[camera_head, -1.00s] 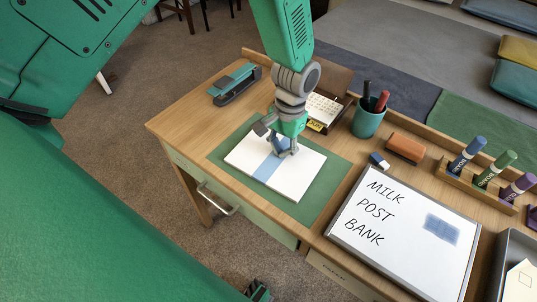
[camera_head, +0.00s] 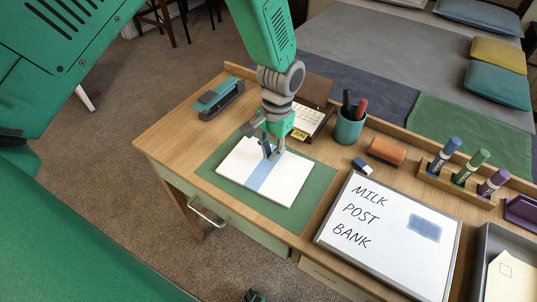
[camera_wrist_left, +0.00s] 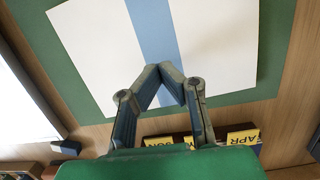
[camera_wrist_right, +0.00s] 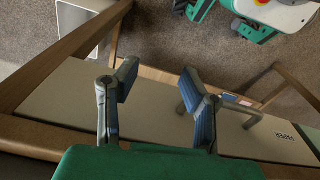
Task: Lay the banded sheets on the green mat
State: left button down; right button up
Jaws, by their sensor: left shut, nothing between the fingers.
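The banded sheets (camera_head: 289,182), a white stack with a blue band (camera_head: 262,176) around its middle, lie flat on the green mat (camera_head: 321,188). Mat shows on several sides of them. The sheets (camera_wrist_left: 215,45) and mat (camera_wrist_left: 276,50) also show in the left wrist view. My left gripper (camera_head: 270,153) is over the back part of the sheets by the band. Its fingertips (camera_wrist_left: 168,72) meet with nothing between them; I cannot tell whether they touch the sheets. My right gripper (camera_wrist_right: 158,80) is open and empty near the desk's front.
A stapler (camera_head: 218,97) is at back left. A whiteboard (camera_head: 390,235) lies right of the mat, with an eraser (camera_head: 386,152) and marker rack (camera_head: 458,181) beyond.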

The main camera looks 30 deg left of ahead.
pick_arm(q)
notch_tip(320, 180, up, 10)
jog(key=w, duration=0.2)
jog(key=shift+f, duration=0.15)
jog(key=shift+s, duration=0.1)
